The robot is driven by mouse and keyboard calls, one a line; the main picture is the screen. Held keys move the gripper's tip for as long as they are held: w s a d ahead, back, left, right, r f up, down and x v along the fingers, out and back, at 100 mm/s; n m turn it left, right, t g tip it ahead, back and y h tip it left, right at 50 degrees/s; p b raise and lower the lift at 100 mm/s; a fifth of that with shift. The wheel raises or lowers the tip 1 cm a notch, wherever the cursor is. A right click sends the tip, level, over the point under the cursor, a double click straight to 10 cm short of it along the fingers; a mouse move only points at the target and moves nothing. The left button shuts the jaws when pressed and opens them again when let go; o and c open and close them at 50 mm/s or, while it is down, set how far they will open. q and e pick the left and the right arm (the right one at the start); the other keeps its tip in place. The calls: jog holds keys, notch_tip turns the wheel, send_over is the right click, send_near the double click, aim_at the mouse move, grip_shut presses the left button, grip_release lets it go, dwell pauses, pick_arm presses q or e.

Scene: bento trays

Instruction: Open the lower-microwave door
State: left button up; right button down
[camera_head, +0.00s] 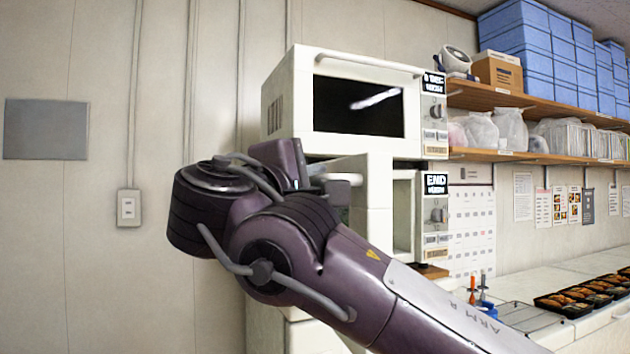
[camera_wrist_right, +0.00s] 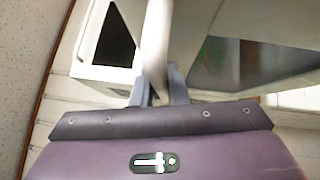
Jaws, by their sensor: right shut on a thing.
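The lower microwave (camera_head: 436,215) stands under the white upper microwave and shows an "END" display. Its door (camera_head: 377,210) is swung out toward me, seen nearly edge-on, with part of the pale cavity (camera_head: 403,200) visible beside it. My right arm crosses in front and hides much of the door's face. My right gripper (camera_wrist_right: 158,90) is shut on the door's pale bar handle (camera_wrist_right: 155,40) in the right wrist view. In the head view its fingers are partly hidden behind my wrist. My left gripper is in neither view.
The upper microwave (camera_head: 358,104) is closed just above. Wooden shelves (camera_head: 540,105) with blue boxes (camera_head: 530,50) and bags are to the right. Filled bento trays (camera_head: 575,300) lie on the counter at lower right.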

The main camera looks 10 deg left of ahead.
jog(key=c, duration=1.6)
grip_release()
jog(key=shift+w, duration=0.1)
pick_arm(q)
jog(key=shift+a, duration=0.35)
pick_arm(e)
jog(key=shift+o, duration=0.8)
